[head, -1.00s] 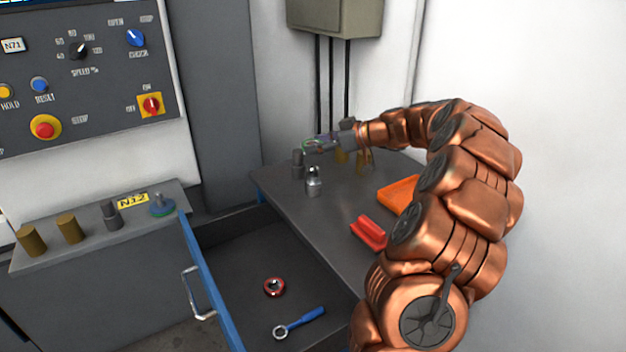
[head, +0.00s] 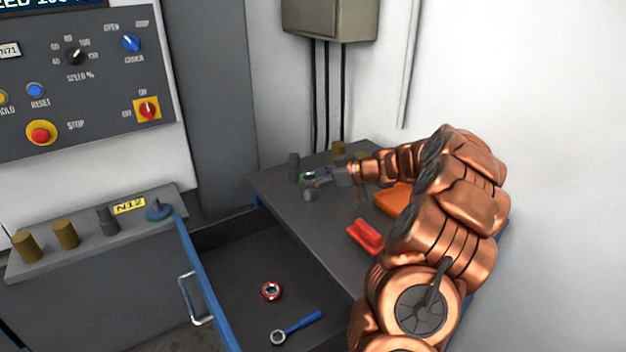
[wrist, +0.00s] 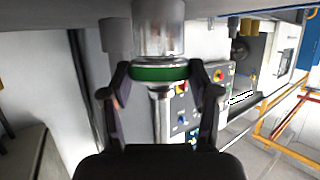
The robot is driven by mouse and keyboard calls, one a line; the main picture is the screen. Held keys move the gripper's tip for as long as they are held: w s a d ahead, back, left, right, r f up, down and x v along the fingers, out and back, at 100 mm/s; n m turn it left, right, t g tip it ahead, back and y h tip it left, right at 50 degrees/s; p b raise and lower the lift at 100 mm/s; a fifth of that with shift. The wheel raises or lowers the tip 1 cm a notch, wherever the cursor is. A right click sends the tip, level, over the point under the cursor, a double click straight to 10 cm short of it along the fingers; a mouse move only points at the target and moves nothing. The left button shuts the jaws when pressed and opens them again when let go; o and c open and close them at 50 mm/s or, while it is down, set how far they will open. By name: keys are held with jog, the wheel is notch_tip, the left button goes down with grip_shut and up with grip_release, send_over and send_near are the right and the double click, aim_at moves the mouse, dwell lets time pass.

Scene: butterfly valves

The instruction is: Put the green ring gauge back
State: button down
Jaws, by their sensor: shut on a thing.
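The green ring gauge (wrist: 160,73) shows in the wrist view as a green band between my fingertips. My gripper (wrist: 160,92) is shut on it. A thin metal stem (wrist: 161,115) runs along the middle, and a wider silver cylinder (wrist: 160,28) is directly beyond the band. Whether the ring touches this cylinder cannot be told. In the head view, my gripper (head: 320,177) is low over the side table (head: 290,205), with a bit of green at its tip. The silver cylinder (head: 309,195) stands just below the tip, partly hidden.
A dark cylinder (head: 293,167) stands left of the gripper and a brass one (head: 338,150) behind. A red holder (head: 365,237) and orange tray (head: 392,198) are to the right. The open drawer (head: 235,265) holds a red ring (head: 271,291) and a blue-handled ring tool (head: 296,328).

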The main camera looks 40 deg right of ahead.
jog(key=shift+f+b, duration=0.2)
jog(key=shift+b, duration=0.25)
jog(key=shift+c, duration=1.3)
grip_release()
jog(key=p, duration=0.3)
jog(key=shift+r, duration=0.2)
jog(key=b+v, duration=0.1)
jog(key=v, duration=0.2)
jog(key=b+v, duration=0.2)
jog(key=v, duration=0.1)
jog(key=shift+s+d+f, duration=0.1)
jog(key=shift+s+f, duration=0.05)
jog(key=shift+s, duration=0.15)
jog(key=shift+s+d+r, duration=0.2)
jog(key=shift+s+r, duration=0.05)
jog(key=shift+s, duration=0.25)
